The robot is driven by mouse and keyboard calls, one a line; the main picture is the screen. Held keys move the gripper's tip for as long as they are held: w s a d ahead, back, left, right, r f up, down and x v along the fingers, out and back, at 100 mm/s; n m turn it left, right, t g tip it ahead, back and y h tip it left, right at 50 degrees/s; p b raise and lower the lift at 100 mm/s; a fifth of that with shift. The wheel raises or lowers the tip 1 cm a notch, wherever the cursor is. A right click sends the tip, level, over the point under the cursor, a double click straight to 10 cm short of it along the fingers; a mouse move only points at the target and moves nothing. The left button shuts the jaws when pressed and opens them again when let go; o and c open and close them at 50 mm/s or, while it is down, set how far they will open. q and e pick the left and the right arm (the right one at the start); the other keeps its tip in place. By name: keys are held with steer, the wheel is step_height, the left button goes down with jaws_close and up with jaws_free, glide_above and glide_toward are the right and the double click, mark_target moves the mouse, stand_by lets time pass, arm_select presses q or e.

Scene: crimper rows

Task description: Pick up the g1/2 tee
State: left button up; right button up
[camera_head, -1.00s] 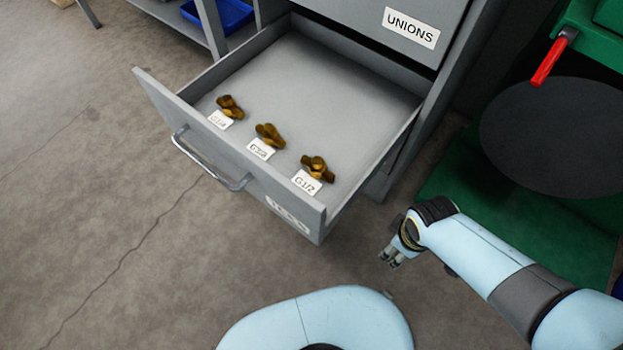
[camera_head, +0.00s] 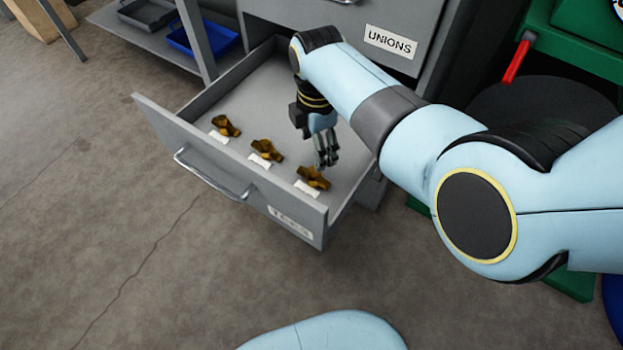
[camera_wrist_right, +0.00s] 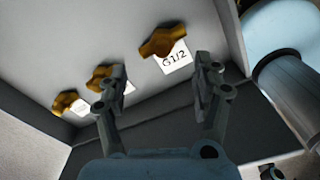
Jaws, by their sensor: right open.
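The g1/2 tee (camera_head: 314,178) is a brass fitting lying in the open grey drawer (camera_head: 225,160), nearest the drawer's right side, by a white label. In the right wrist view the g1/2 tee (camera_wrist_right: 162,43) lies beside its label reading G1/2 (camera_wrist_right: 176,59), beyond the fingertips. My right gripper (camera_head: 327,160) is over the drawer, just above and behind the tee. In the right wrist view the right gripper (camera_wrist_right: 160,85) is open, with nothing between its fingers. I cannot tell from the head view whether a finger touches the tee. My left gripper is not in view.
Two more brass tees, the middle one (camera_head: 266,151) and the left one (camera_head: 225,126), lie in a row with labels. The drawer front with its handle (camera_head: 212,177) and the side walls rise around them. The unions drawer (camera_head: 385,30) is above. A blue tray (camera_head: 200,42) sits behind left.

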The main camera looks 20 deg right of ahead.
mark_target(313, 170)
step_height(313, 170, down, 6)
steer(key=b, duration=0.3)
steer(key=shift+w+a+r, duration=0.15)
steer(key=shift+r, duration=0.1)
steer(key=f+b, duration=0.2)
steer(key=f, duration=0.1)
steer(key=f+b, duration=0.1)
steer(key=f, duration=0.1)
steer(key=shift+s+a+f, duration=0.15)
steer(key=shift+s, duration=0.15)
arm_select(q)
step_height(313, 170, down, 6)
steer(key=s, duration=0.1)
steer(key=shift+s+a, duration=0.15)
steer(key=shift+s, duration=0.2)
arm_select(e)
steer(key=c, duration=1.4)
